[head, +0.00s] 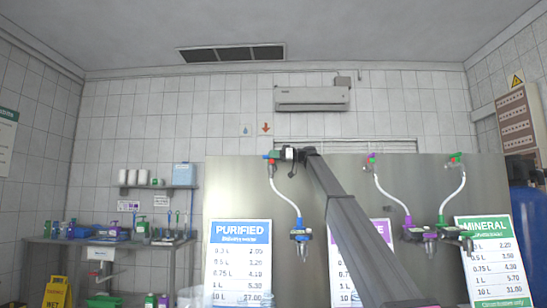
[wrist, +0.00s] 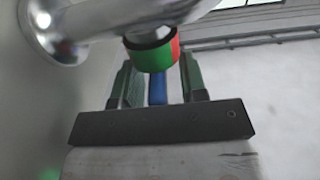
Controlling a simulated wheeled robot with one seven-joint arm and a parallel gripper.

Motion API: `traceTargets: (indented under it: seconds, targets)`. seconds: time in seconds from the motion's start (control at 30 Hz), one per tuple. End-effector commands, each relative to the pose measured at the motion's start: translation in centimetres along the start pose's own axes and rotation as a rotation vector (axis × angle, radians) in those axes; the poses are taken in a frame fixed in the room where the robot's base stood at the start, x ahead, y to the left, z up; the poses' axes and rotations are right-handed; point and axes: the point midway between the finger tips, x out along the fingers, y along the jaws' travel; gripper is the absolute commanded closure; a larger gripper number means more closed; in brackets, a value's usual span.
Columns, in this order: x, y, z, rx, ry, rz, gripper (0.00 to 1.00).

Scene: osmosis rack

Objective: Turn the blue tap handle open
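The blue tap handle (wrist: 157,90) shows in the wrist view as a narrow blue bar below a green and red ring (wrist: 152,53) on the metal tap pipe (wrist: 100,18). My gripper (wrist: 158,80) has its two dark green fingers on either side of the blue bar. A pale gap shows between the bar and the right finger; the left finger is close to the bar, and I cannot tell whether it touches. In the head view my gripper (head: 290,154) is at the upper left tap (head: 272,158) above the PURIFIED sign, and hides part of it.
A steel panel (head: 235,185) carries the taps, with white hoses and dispensing nozzles (head: 300,235) below. Two more upper taps (head: 371,160) (head: 455,160) are to the right. A counter with bottles stands at the left.

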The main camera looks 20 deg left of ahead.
Motion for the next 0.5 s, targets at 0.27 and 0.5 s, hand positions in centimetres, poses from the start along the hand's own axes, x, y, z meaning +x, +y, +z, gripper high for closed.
traceTargets:
  seconds: [0.27, 0.5]
  targets:
    - [0.01, 0.01, 0.01, 0.000, 0.000, 0.000, 0.77]
    - [0.01, 0.00, 0.03, 0.000, 0.000, 0.000, 1.00]
